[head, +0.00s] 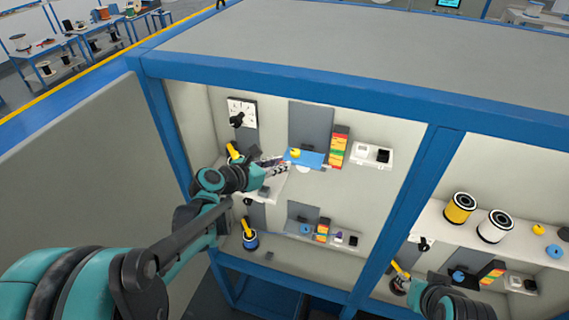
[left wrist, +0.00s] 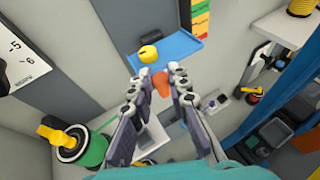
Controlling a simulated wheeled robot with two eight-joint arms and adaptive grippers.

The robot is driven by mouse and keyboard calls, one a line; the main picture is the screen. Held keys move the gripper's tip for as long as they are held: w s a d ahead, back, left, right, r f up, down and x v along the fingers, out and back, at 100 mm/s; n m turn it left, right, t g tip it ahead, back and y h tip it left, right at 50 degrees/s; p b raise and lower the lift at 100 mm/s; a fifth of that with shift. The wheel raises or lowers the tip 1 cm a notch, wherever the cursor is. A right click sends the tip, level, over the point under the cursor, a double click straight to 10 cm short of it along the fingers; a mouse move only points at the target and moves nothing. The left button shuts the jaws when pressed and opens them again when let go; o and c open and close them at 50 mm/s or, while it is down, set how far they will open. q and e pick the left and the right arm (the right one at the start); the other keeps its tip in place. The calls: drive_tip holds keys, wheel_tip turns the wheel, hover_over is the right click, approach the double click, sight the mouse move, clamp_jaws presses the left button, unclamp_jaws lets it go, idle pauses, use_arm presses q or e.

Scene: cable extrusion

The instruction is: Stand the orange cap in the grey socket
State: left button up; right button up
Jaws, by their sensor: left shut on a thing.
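My left gripper (head: 275,164) is in front of the upper shelf, just left of a blue tray (head: 313,160). In the left wrist view, my left gripper (left wrist: 159,85) is shut on the orange cap (left wrist: 161,83), held between its fingertips. The cap is in the air, close to the front edge of the blue tray (left wrist: 180,52) in that view. I cannot make out the grey socket for certain. A teal part of my right arm shows at the bottom right of the head view; its fingers cannot be made out.
A yellow piece (left wrist: 149,53) lies on the blue tray. A striped colour chart (head: 339,148) and a white box (head: 371,155) are to the right. A green spool (left wrist: 92,151) with a yellow handle is at lower left in the wrist view. A blue frame post (head: 408,205) divides the bays.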

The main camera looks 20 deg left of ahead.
use_arm(q)
drive_tip(key=b, duration=0.6)
hover_over(261, 192)
drive_tip(key=s+d, duration=0.1)
drive_tip(key=d, duration=0.2)
wheel_tip(261, 192, down, 8)
drive_tip(key=a, duration=0.1)
drive_tip(key=w+a+f, duration=0.1)
drive_tip(key=shift+a+f+b, duration=0.1)
drive_tip(key=shift+a+b, duration=0.2)
drive_tip(key=shift+a, duration=0.1)
drive_tip(key=shift+w+a+f+b, duration=0.1)
drive_tip(key=shift+a+f+b, duration=0.15)
drive_tip(key=shift+f+b, duration=0.8)
drive_tip(key=shift+d+f+b, duration=0.1)
drive_tip(key=shift+f+b, duration=0.65)
drive_tip(key=shift+f, duration=0.2)
drive_tip(key=shift+f+b, duration=0.25)
drive_tip(key=shift+b, duration=0.2)
